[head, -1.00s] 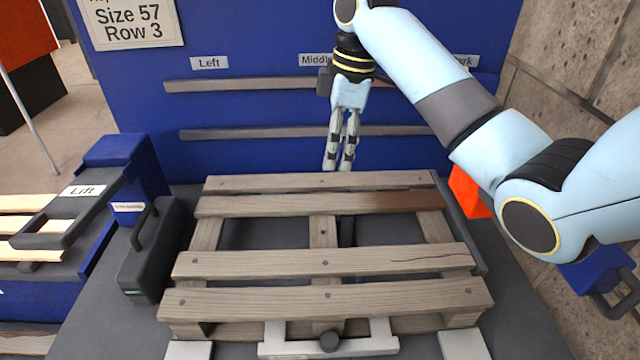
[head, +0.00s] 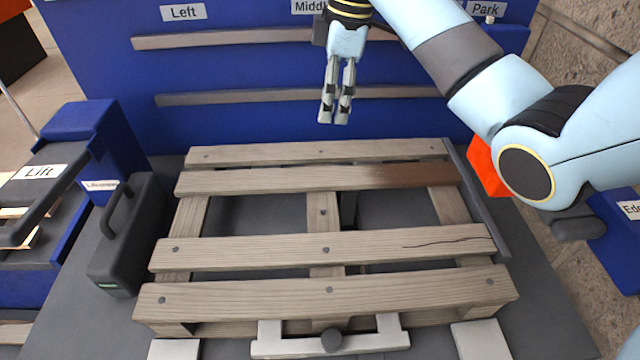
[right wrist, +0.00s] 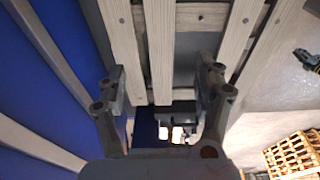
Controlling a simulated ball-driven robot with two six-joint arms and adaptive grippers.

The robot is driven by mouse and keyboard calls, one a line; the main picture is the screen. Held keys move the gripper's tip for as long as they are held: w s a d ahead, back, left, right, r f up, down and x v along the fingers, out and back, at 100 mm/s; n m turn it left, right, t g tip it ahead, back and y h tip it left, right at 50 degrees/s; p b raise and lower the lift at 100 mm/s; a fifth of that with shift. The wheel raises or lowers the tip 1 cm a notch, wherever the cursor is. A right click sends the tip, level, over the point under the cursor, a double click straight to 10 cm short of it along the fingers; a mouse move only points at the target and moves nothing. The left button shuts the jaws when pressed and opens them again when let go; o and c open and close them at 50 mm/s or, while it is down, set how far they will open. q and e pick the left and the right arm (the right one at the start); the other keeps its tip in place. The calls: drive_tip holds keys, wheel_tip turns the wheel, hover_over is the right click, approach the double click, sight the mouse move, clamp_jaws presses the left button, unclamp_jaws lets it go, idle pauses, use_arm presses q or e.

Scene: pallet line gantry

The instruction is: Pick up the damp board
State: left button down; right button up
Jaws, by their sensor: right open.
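The pallet (head: 330,300) lies on a grey bench, with its wooden boards running left to right. The damp board (head: 270,181) is the second from the back; its right end is stained dark brown and the rest is pale. My right gripper (head: 335,121) hangs fingers down beyond the pallet's back edge in the head view, in front of the blue wall. In the right wrist view the right gripper (right wrist: 165,92) is open, its fingers wide apart with pale boards between and beyond them. No dark stain is clear there. My left gripper is out of view.
Two rails (head: 290,95) cross the blue wall behind, under labels Left, Middle and Park. A dark case with a handle (head: 125,235) stands left of the pallet. An orange block (head: 487,167) is at its back right. A pale clamp-like fitting (head: 380,341) sits at the front.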

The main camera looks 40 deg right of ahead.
drive_tip(key=b, duration=0.6)
approach(320, 176)
drive_tip(key=f, duration=0.5)
drive_tip(key=a+f, duration=0.1)
drive_tip(key=f, duration=0.2)
drive_tip(key=shift+w+f+p, duration=0.3)
drive_tip(key=shift+p, duration=0.1)
drive_tip(key=c, duration=1.1)
drive_tip(key=shift+c, duration=0.3)
drive_tip(key=shift+r, duration=0.15)
